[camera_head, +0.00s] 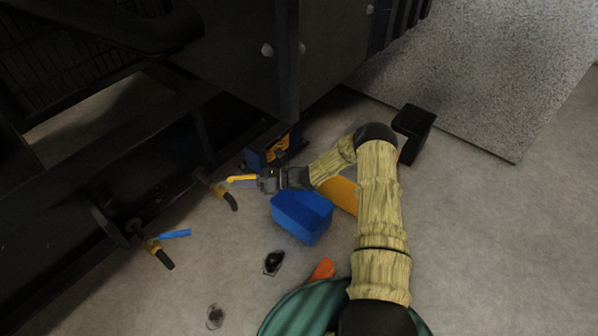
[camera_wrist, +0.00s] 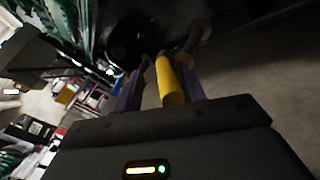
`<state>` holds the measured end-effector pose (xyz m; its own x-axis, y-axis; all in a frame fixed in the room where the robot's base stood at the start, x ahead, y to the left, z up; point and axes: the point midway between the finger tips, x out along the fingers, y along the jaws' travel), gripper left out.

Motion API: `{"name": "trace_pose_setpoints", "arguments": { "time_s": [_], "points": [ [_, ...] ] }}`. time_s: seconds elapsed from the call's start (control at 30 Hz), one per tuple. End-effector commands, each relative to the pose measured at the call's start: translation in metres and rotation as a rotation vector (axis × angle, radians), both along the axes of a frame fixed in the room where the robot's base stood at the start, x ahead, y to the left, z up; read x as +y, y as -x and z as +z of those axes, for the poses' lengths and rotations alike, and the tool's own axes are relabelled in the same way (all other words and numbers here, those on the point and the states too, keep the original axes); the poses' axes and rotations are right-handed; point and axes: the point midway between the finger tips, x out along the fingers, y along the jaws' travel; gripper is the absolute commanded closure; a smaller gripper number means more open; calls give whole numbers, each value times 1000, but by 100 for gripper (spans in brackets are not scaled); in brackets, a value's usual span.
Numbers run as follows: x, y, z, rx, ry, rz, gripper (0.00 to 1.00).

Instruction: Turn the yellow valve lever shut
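The yellow valve lever (camera_head: 242,178) sticks out to the right from a small brass valve and dark pipe stub (camera_head: 222,191) at the base of the dark machine. My gripper (camera_head: 260,181) is at the lever's free end. In the wrist view the yellow lever (camera_wrist: 170,82) lies between my two fingers, closer to the right one, with a gap on the left. The fingers look apart, so my gripper is open around the lever. The valve body is dark in the wrist view.
A second valve with a blue lever (camera_head: 175,234) is lower left. A blue bin (camera_head: 302,216) stands on the floor just below my arm. A blue and yellow item (camera_head: 270,150) lies above my gripper, and a black box (camera_head: 413,131) is to the right. Dark machine frame fills the left.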

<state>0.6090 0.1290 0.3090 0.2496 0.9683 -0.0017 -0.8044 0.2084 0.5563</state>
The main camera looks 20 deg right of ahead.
Motion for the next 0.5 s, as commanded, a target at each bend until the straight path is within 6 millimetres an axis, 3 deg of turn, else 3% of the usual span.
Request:
{"name": "trace_pose_setpoints", "arguments": {
  "time_s": [0.07, 0.5],
  "points": [
    [2, 1, 3, 4, -4, -46, 61],
    [-68, 20, 3, -1, 0, -42, 61]
  ]
}}
